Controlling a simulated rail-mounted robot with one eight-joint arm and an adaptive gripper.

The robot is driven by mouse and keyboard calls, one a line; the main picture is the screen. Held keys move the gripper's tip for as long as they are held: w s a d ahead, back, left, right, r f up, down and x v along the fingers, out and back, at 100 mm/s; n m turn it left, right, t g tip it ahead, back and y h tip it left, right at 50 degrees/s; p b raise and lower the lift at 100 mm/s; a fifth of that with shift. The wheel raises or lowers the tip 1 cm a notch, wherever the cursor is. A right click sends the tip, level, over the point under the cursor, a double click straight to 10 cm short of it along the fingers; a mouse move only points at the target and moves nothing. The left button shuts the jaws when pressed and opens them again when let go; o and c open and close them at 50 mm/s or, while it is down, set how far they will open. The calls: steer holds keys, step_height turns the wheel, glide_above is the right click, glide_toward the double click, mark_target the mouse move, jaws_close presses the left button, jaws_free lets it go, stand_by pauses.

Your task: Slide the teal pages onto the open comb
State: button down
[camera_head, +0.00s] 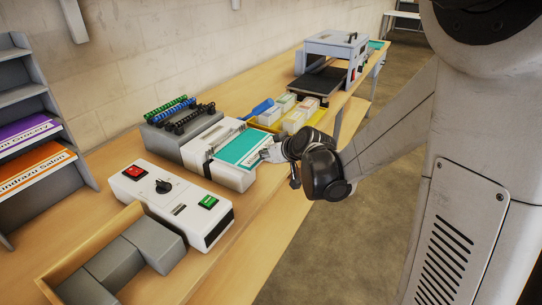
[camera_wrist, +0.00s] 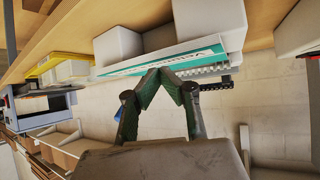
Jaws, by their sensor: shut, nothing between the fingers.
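The teal pages (camera_head: 242,149) lie flat on top of the white binding machine (camera_head: 232,177), near its right side. In the wrist view they show edge-on as a thin teal strip (camera_wrist: 213,50). My gripper (camera_head: 268,154) is at the right edge of the pages, its fingertips (camera_wrist: 168,72) shut together with nothing held. The tips look close to or against the page edge; contact is unclear. A toothed row (camera_wrist: 205,71) shows just beyond the pages in the wrist view; I cannot tell whether it is the open comb, or whether the pages are on it.
A grey rack (camera_head: 163,127) with green, blue and black combs stands behind the machine. A white control box (camera_head: 170,198) with red and green switches is in front. Yellow trays (camera_head: 300,120) and a grey press (camera_head: 335,52) stand farther along the wooden bench (camera_head: 262,205).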

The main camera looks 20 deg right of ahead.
mark_target(253, 149)
steer(key=w, duration=0.2)
steer(key=w+a, duration=0.1)
steer(key=w, duration=0.3)
steer(key=shift+w+a, duration=0.15)
steer(key=shift+a, duration=0.15)
steer(key=shift+w+a+f, duration=0.1)
steer(key=shift+w+f, duration=0.25)
steer(key=shift+f, duration=0.25)
steer(key=shift+s+f+b, duration=0.15)
steer(key=shift+f+b, duration=0.05)
steer(key=shift+b, duration=0.15)
steer(key=shift+s+f, duration=0.1)
steer(key=shift+s, duration=0.55)
